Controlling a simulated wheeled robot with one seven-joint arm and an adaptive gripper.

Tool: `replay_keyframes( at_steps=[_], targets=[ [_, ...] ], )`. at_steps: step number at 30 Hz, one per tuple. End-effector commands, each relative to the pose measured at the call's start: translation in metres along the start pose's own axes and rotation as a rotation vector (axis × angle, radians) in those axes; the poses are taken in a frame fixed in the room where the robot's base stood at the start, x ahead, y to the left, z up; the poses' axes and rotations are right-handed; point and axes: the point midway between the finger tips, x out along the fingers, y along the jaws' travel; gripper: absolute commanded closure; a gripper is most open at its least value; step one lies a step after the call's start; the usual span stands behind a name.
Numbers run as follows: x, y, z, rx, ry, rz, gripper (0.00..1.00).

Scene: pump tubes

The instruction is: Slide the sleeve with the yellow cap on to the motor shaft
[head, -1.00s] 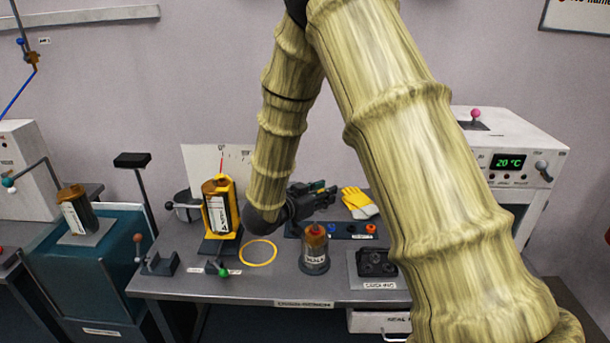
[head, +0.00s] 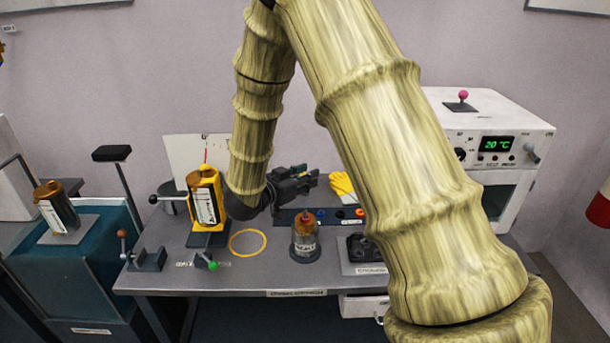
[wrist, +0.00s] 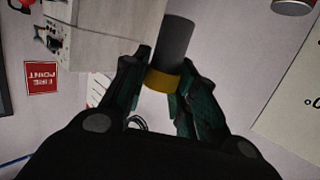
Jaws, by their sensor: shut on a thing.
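My gripper (wrist: 166,82) is shut on the sleeve (wrist: 175,42), a dark grey cylinder with a yellow cap (wrist: 162,82) between the fingers. The sleeve points up and away from the palm in the wrist view. In the head view my gripper (head: 306,178) is over the back of the bench, and the sleeve cannot be made out there. A brown-topped labelled motor (head: 305,240) stands upright in a grey base on the bench, in front of my gripper and apart from it. A small stub shows on its top. Similar bodies stand in a yellow holder (head: 222,190) and on a teal box.
The grey bench (head: 250,277) has a yellow ring (head: 248,243) left of the motor and a dark fixture (head: 365,247) to its right. Yellow gloves (head: 342,184) lie behind. A white oven (head: 505,140) reading 20 °C stands at right. A teal box (head: 75,270) stands left.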

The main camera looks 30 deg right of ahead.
Motion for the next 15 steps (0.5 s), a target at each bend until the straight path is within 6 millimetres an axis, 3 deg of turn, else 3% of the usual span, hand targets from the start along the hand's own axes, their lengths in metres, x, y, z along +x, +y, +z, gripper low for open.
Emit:
replay_keyframes(
  at_steps=[15],
  targets=[
    [0.008, 0.000, 0.040, 0.000, 0.000, 0.000, 0.98]
  ],
)
